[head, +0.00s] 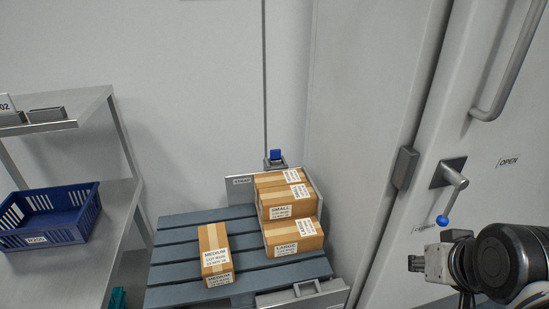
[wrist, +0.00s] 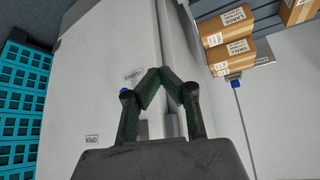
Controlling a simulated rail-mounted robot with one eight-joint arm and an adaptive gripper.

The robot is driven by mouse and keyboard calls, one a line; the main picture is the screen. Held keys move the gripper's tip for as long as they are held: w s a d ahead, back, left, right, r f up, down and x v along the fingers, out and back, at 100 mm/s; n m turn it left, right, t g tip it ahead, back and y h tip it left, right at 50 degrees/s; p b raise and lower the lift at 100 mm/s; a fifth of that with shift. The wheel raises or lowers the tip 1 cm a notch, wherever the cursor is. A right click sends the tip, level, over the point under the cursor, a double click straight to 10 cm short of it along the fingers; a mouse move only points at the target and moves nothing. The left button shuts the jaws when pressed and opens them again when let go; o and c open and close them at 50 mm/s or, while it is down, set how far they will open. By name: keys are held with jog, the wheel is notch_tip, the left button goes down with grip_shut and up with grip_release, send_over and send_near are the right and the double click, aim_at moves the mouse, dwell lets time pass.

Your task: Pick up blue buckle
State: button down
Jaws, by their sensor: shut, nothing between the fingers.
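The blue buckle (head: 276,155) sits on a grey holder at the top of the grey end panel, behind the stacked boxes, against the wall. In the wrist view a small blue patch that looks like the buckle (wrist: 232,77) shows at upper right, beside the boxes and at the end of a dark line. My gripper (head: 412,263) is at the right of the head view, well away from the buckle, in front of the white door. In the wrist view my gripper (wrist: 161,73) has its fingertips together, with nothing held.
Cartons (head: 215,255) stand on a grey-blue slatted pallet (head: 170,274). A steel shelf (head: 113,220) holds a blue crate (head: 50,217) at left. A door handle with blue knob (head: 442,220) juts out near my gripper. Turquoise crates (wrist: 20,105) show at left in the wrist view.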

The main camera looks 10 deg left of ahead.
dwell(0.3)
jog(key=c, duration=1.1)
grip_release()
